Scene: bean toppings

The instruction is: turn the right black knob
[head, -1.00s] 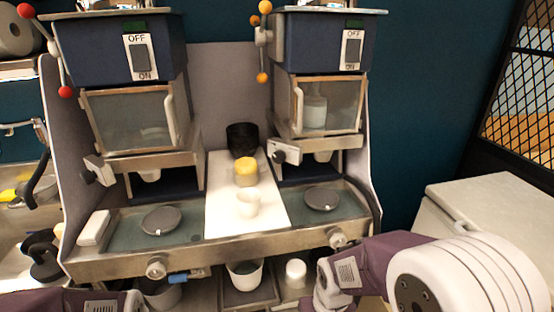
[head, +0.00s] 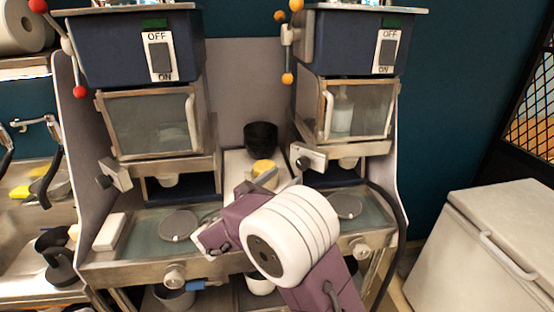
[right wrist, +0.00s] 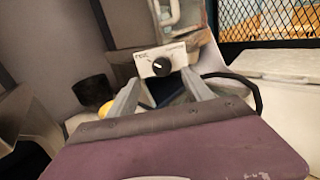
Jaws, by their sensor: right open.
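The right black knob (head: 302,163) is on a pale control box (head: 313,156) at the front of the right machine, below its clear door. In the right wrist view the knob (right wrist: 161,67) faces me, with a light mark on it. My right gripper (head: 268,180) reaches over the middle of the counter, to the lower left of the knob. Its two grey fingers (right wrist: 160,77) are open and empty. The knob shows between and beyond their tips, apart from them. My left gripper is out of view.
A left black knob (head: 103,182) is on the left machine. A black cup (head: 261,137) and a yellow-topped container (head: 263,168) stand behind my right gripper. My right arm hides part of the counter. A white chest (head: 500,240) stands at right.

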